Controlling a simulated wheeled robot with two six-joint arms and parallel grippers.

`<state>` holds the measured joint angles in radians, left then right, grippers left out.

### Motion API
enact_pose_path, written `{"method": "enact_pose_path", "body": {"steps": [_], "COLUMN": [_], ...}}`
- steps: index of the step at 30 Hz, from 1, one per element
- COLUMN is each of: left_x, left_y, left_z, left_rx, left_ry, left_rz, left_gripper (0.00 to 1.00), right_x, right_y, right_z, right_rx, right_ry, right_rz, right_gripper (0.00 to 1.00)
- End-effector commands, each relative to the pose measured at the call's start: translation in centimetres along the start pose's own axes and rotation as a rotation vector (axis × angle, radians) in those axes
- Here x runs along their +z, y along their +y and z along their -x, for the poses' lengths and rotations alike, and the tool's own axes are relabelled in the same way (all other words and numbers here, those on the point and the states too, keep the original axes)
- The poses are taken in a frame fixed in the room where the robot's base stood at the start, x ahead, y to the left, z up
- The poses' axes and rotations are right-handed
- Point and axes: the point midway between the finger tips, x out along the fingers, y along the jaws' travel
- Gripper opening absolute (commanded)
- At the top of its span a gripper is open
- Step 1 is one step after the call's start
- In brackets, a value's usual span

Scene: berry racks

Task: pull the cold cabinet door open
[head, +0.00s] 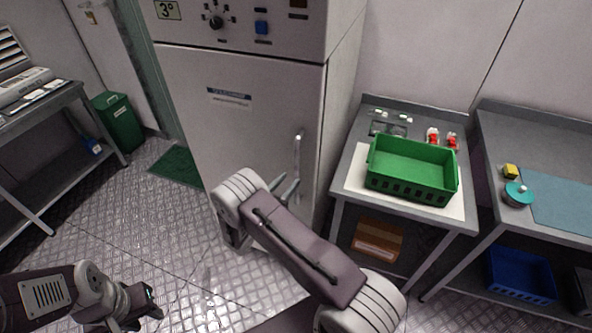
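The cold cabinet door (235,130) is a tall pale grey panel below a control panel, and it looks closed. Its handle (298,150) is a vertical metal bar near the door's right edge. My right gripper (289,180) is at the lower end of the handle, its two fingers apart. I cannot tell whether the handle's lower end is between the fingers or behind them. My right arm hides the lower right of the cabinet. My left gripper (150,303) is low at the left, away from the cabinet, and its fingers are too unclear to read.
A table with a green crate (410,182) stands right of the cabinet. Another bench (535,140) is further right, with a blue bin (520,275) below it. A green bin (118,122) and a green mat (178,166) are at left. The metal floor before the cabinet is clear.

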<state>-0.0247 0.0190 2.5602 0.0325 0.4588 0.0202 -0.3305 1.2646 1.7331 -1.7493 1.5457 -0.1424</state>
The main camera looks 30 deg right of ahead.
Motion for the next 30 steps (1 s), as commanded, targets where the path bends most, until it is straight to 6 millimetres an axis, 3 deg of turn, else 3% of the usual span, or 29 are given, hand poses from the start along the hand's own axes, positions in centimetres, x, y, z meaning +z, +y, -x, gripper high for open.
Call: {"method": "enact_pose_path", "body": {"steps": [3,7,18,22,30], "left_x": [-0.1,-0.1,-0.1,-0.1,-0.1], "left_y": [0.0,0.0,0.0,0.0,0.0], "left_z": [0.7,0.9,0.9,0.9,1.0], "left_rx": [0.000,0.000,0.000,0.000,0.000], "left_ry": [0.000,0.000,0.000,0.000,0.000], "left_rz": [0.000,0.000,0.000,0.000,0.000], "left_gripper": [0.36,0.36,0.36,0.36,0.36], "right_x": [0.2,0.2,0.0,0.0,0.1], "right_y": [-0.1,-0.1,0.0,0.0,0.0], "right_z": [-2.6,-4.6,-5.6,-5.6,-5.6], "right_rx": [-0.005,-0.004,0.000,0.000,0.000], "right_ry": [0.001,0.000,0.001,0.001,0.000], "right_rz": [-0.002,-0.001,-0.001,-0.001,-0.001], "right_gripper": [0.38,0.38,0.38,0.02,0.00]}}
